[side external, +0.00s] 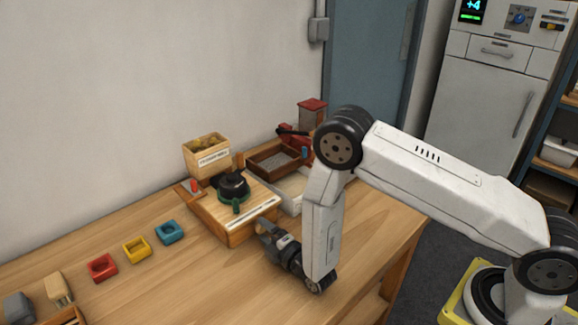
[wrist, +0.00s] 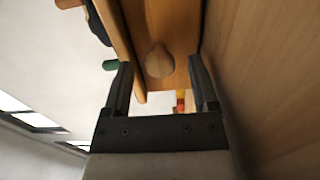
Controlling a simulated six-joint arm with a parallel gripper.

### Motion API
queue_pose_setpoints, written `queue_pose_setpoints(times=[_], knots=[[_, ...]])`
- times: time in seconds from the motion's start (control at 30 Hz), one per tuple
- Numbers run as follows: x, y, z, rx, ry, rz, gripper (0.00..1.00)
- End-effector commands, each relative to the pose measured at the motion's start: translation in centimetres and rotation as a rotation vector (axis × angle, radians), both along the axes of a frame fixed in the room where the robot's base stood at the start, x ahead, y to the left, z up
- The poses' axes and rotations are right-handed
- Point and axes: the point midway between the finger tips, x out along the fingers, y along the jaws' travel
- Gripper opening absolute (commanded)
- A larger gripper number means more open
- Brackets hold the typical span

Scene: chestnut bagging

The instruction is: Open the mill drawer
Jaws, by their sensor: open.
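The mill (side external: 222,208) is a wooden box on the table with a black round top and a green part. Its drawer front (wrist: 172,18) shows in the wrist view with a round wooden knob (wrist: 160,62). My gripper (wrist: 160,70) is open, with one finger on each side of the knob and visible space between fingers and knob. In the side view my gripper (side external: 263,231) is low at the mill's front right, and it hides the knob there. No gap around the drawer front is visible.
The table in front (side external: 200,285) is clear.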

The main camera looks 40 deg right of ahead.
Motion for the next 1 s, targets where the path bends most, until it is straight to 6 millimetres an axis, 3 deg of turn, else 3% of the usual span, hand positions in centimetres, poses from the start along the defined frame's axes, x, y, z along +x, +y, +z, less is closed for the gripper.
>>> queue_pose_setpoints(times=[0.27, 0.5, 1.0], knots=[[0.13, -0.02, -0.03, 0.000, 0.001, 0.000, 0.75], [0.11, -0.01, -0.03, 0.000, 0.001, 0.000, 0.02], [0.10, 0.00, -0.03, 0.000, 0.001, 0.000, 0.00]])
